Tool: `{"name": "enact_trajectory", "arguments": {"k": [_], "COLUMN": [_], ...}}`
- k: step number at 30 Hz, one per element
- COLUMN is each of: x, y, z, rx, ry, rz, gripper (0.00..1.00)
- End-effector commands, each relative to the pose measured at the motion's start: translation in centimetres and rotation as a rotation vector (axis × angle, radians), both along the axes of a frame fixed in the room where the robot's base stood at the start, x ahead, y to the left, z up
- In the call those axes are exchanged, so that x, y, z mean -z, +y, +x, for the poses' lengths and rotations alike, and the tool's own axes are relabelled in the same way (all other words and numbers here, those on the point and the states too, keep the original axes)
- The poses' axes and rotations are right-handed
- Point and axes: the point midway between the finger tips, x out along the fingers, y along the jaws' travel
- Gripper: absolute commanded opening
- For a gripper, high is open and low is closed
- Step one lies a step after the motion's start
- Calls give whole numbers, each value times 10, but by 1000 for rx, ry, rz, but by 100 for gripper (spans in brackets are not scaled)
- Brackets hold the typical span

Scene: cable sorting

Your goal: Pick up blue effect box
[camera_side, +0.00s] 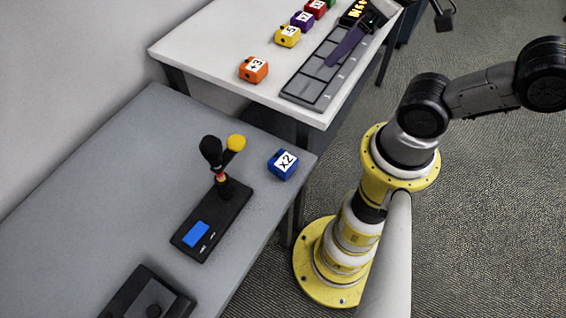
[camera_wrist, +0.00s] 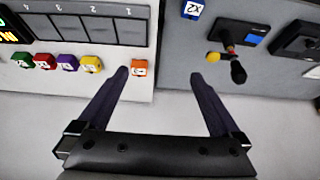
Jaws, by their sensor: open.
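The blue effect box (camera_side: 283,163), marked x2, sits on the grey table near its right corner in the side view. In the wrist view the blue box (camera_wrist: 192,9) is at the top edge, partly cut off. My gripper (camera_wrist: 160,75) is open and empty, with its two dark fingers spread wide. The blue box lies beyond the fingertips, nearer the right one. In the side view one purple-dark finger (camera_side: 347,46) shows above the white table, in front of the grey slotted board; the rest of my gripper is mostly out of frame.
The white table (camera_side: 205,50) holds an orange box (camera_side: 254,69), a yellow box (camera_side: 288,35), a purple box (camera_side: 302,20), a red box (camera_side: 314,8) and the slotted board (camera_side: 305,90). On the grey table, a black device with a joystick and yellow knob (camera_side: 236,142) stands left of the blue box.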

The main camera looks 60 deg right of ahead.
Motion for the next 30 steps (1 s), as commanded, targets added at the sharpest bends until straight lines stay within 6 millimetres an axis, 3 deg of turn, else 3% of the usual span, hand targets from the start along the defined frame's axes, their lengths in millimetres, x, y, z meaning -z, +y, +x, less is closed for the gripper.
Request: {"name": "enact_trajectory", "arguments": {"k": [7, 10, 14, 20, 24, 30], "x": [-2, -4, 12, 52, 95, 155], "y": [4, 16, 35, 48, 49, 43], "z": [4, 13, 35, 65, 81, 82], "rx": [72, 182, 405, 785, 1114, 1463], "ry": [-20, -35, 43, 221, 374, 556], "rz": [60, 188, 402, 638, 753, 785], "gripper": [100, 100, 100, 100, 100, 100]}}
